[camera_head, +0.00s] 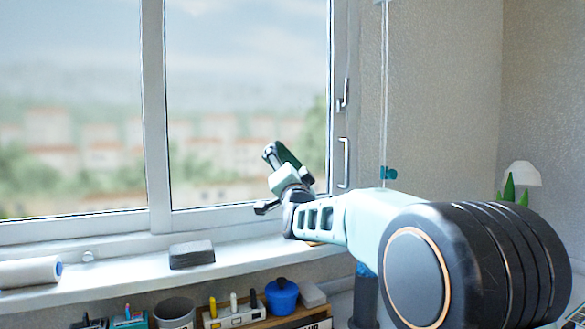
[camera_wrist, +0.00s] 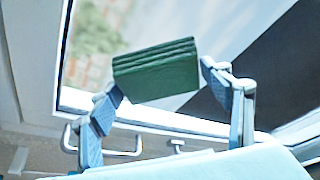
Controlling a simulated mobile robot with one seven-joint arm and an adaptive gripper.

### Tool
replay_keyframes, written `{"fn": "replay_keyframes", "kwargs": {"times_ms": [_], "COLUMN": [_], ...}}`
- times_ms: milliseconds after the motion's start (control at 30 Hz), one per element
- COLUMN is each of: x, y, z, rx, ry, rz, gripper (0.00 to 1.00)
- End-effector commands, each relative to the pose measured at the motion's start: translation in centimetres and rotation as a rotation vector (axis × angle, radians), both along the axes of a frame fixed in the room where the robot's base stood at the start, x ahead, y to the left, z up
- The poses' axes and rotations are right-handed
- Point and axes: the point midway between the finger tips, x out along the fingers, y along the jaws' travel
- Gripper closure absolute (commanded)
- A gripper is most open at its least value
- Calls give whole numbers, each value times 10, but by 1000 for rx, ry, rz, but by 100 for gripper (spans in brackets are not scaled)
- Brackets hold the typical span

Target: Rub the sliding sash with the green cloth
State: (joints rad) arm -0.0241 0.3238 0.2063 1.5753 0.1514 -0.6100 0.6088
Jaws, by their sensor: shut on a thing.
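My gripper (camera_head: 277,158) is in front of the lower right part of the sliding sash (camera_head: 240,215), a white-framed window pane with a bare glass area. In the wrist view my gripper (camera_wrist: 163,92) has its blue-padded fingers on either side of the folded dark green cloth (camera_wrist: 157,72) and is shut on it. The cloth (camera_head: 290,155) also shows in the head view, partly hidden by the fingers. The sash frame runs behind the fingers in the wrist view. I cannot tell whether the cloth touches the glass.
White handles (camera_head: 344,162) stand right of the sash. On the sill lie a dark grey block (camera_head: 192,254) and a white roll (camera_head: 30,272). Below are a blue pot (camera_head: 282,298), a grey cup (camera_head: 174,313) and a wooden tray. A blind cord (camera_head: 384,110) hangs at the right.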

Motion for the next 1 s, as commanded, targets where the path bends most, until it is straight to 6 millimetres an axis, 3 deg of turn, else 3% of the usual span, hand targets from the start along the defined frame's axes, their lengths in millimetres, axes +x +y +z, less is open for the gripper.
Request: {"fn": "replay_keyframes", "kwargs": {"times_ms": [633,1000], "x": [-17,-19], "y": [39,41], "z": [-1,0], "rx": [-1,0], "ry": [2,1], "rz": [3,0], "gripper": [48,48]}}
